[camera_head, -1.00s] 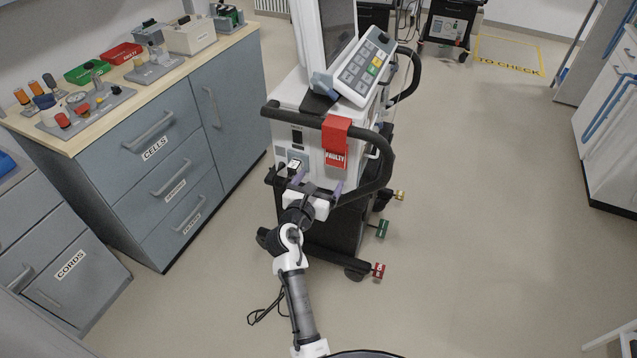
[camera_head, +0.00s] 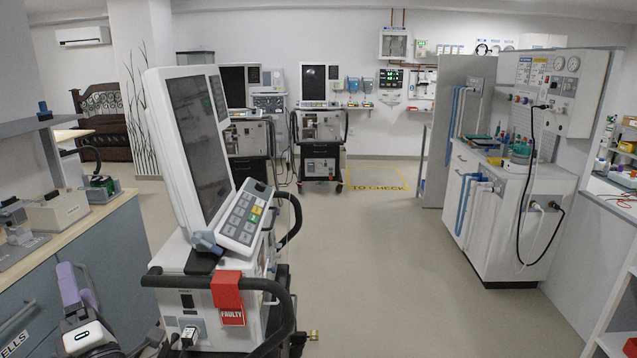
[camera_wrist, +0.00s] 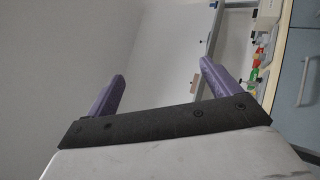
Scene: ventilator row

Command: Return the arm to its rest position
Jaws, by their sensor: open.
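My gripper (camera_head: 76,284) is at the lower left of the head view, raised in front of the drawer cabinet and left of the near ventilator (camera_head: 222,322). Its two purple fingers also show spread apart in the wrist view (camera_wrist: 161,70), with nothing between them. My gripper is apart from the ventilator. A red FAULTY tag (camera_head: 229,297) hangs on the ventilator's black handle. A dark plug-like piece (camera_head: 188,337) sits at the ventilator's front socket. Most of my arm is out of the head view.
The wooden-topped cabinet (camera_head: 75,238) stands close on the left, with devices on top. A white gas station bench (camera_head: 515,215) stands at the right. Two other ventilators (camera_head: 320,140) are at the back, near the yellow TO CHECK floor marking (camera_head: 378,188). The middle floor is clear.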

